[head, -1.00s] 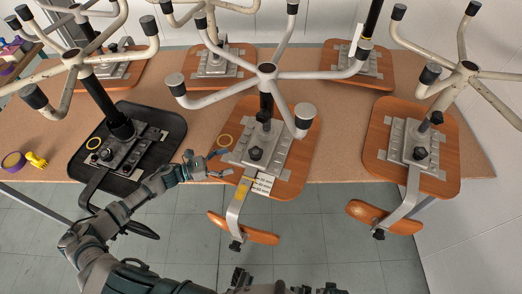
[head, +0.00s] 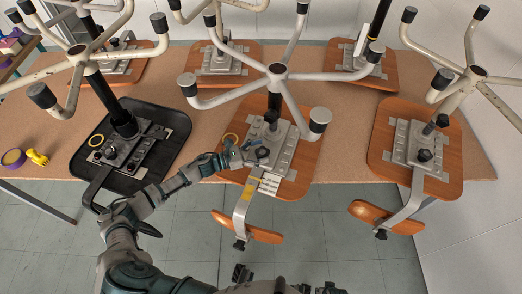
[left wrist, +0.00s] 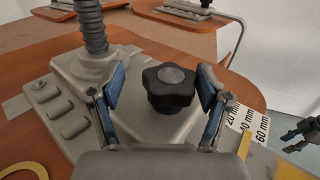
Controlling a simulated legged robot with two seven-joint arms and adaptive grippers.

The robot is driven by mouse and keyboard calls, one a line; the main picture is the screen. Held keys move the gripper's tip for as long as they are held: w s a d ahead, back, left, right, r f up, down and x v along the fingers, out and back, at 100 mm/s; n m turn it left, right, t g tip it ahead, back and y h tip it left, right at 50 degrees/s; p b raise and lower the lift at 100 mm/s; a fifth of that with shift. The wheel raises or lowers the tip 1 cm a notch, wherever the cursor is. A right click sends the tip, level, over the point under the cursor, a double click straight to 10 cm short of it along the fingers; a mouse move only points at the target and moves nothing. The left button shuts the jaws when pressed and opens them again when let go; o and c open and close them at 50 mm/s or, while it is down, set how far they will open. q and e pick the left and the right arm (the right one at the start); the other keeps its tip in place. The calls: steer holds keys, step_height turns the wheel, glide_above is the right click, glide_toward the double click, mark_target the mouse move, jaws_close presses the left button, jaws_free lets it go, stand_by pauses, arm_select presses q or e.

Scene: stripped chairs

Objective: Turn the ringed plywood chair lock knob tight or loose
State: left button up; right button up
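The ringed plywood chair is upside down on the table, its orange-brown seat (head: 298,175) in the middle front. A yellow ring (head: 230,139) lies on it; part of it also shows in the left wrist view (left wrist: 22,172). The black star-shaped lock knob (left wrist: 168,88) with a grey cap stands on the grey mechanism plate (head: 284,148). My left gripper (head: 257,150) is at the knob. In the left wrist view its blue-padded fingers (left wrist: 162,88) are open on either side of the knob, with gaps visible. My right gripper (left wrist: 302,133) shows small at the right edge, fingers apart.
White chair legs (head: 277,72) spread above the plate. A black threaded column (left wrist: 91,28) rises beside the knob. A label strip (head: 269,183) marked in mm lies near it. A black chair (head: 165,130) stands left, another plywood chair (head: 448,165) right.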

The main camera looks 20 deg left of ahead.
arm_select(q)
steer(key=shift+s+a+r, duration=0.1)
steer(key=c, duration=0.4)
steer(key=shift+s+d+r, duration=0.1)
steer(key=shift+d+r, duration=0.05)
steer(key=shift+d, duration=0.05)
steer(key=c, duration=0.4)
steer(key=shift+d+r, duration=0.1)
steer(key=shift+d, duration=0.25)
steer(key=shift+c, duration=0.4)
steer(key=shift+d, duration=0.45)
steer(key=shift+c, duration=0.2)
steer(key=shift+w+a, duration=0.2)
steer(key=shift+a, duration=0.05)
arm_select(e)
steer(key=shift+s+d+f, duration=0.2)
steer(key=shift+s+d, duration=0.15)
steer(key=shift+d, duration=0.15)
